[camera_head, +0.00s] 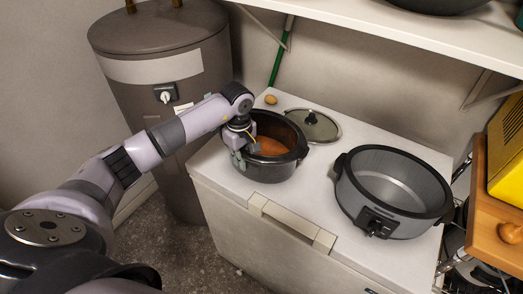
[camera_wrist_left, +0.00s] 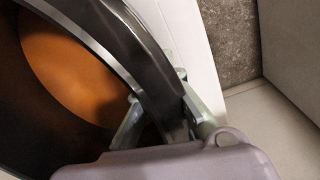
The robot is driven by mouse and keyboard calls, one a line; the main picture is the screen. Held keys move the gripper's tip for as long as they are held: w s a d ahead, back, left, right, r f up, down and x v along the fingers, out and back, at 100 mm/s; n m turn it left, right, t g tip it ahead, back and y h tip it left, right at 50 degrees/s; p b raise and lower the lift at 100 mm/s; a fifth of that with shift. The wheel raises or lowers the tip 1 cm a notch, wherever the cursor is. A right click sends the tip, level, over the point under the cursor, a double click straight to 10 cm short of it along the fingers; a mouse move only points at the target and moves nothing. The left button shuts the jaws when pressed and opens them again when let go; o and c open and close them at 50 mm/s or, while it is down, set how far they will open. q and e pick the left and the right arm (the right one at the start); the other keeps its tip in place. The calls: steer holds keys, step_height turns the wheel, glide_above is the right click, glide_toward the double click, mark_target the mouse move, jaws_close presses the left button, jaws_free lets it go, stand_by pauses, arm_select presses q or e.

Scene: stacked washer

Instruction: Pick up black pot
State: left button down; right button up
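The black pot (camera_head: 270,172) stands upright on the white chest top, with orange-brown food (camera_head: 270,146) inside. My left gripper (camera_head: 244,155) is at the pot's left rim, one finger inside the wall and one outside. In the left wrist view the fingers (camera_wrist_left: 165,108) straddle the dark pot wall (camera_wrist_left: 118,45). The fingertips look close to or against the wall, but whether they are clamped cannot be told. My right gripper is not in view.
The white chest (camera_head: 325,262) has a front handle (camera_head: 290,222). A glass lid (camera_head: 313,124) lies behind the pot. A large empty grey pot (camera_head: 392,188) stands to the right. A tank (camera_head: 165,65) is behind my arm. A shelf (camera_head: 420,32) overhangs the back.

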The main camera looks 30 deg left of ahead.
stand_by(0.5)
arm_select(q)
steer(key=shift+w+r, duration=0.15)
steer(key=shift+r, duration=0.05)
steer(key=shift+r, duration=0.1)
